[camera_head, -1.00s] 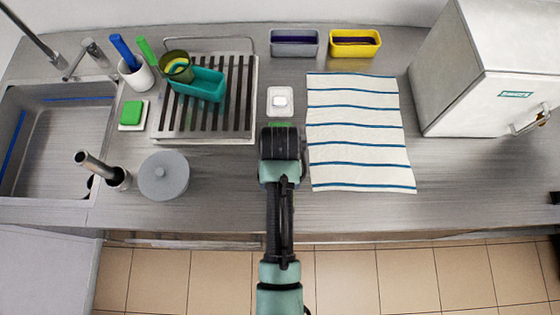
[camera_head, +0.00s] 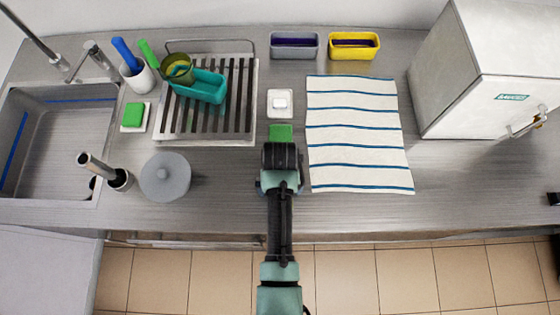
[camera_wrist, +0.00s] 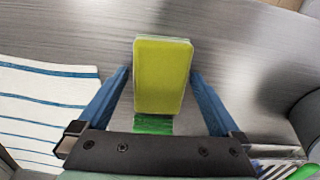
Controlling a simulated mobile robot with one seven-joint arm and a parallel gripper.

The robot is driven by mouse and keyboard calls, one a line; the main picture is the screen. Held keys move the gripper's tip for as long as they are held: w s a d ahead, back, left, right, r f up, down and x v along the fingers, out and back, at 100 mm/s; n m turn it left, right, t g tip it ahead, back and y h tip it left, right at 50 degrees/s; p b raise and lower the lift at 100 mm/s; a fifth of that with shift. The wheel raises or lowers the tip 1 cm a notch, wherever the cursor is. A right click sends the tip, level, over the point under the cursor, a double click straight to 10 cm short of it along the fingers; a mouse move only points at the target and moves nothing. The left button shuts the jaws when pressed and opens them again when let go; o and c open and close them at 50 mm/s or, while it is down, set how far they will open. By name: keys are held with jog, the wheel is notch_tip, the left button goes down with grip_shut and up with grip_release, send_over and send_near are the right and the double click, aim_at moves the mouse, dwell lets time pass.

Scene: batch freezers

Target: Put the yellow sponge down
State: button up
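The yellow sponge (camera_wrist: 163,76) is between the two blue fingers of my gripper (camera_wrist: 161,74) in the wrist view, close against both fingertips. My gripper seems shut on it. In the head view my gripper (camera_head: 281,160) is over the counter, left of the striped towel, and hides the yellow sponge. Whether the sponge touches the counter cannot be told. A green block (camera_head: 281,132) lies just beyond my gripper; its edge also shows in the wrist view (camera_wrist: 153,124).
A white dish (camera_head: 281,113) with a white piece stands beyond the green block. The striped towel (camera_head: 357,117) lies right; the drying rack (camera_head: 250,128) and a grey lidded pot (camera_head: 165,177) are left. Bare counter (camera_head: 225,190) lies between pot and gripper.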

jog(key=shift+f, duration=0.1)
jog(key=shift+f+b, duration=0.2)
jog(key=shift+b, duration=0.4)
notch_tip(320, 180, up, 13)
jog(key=shift+w+a+r, duration=0.2)
jog(key=shift+w+a, duration=0.1)
jog(key=shift+w, duration=0.05)
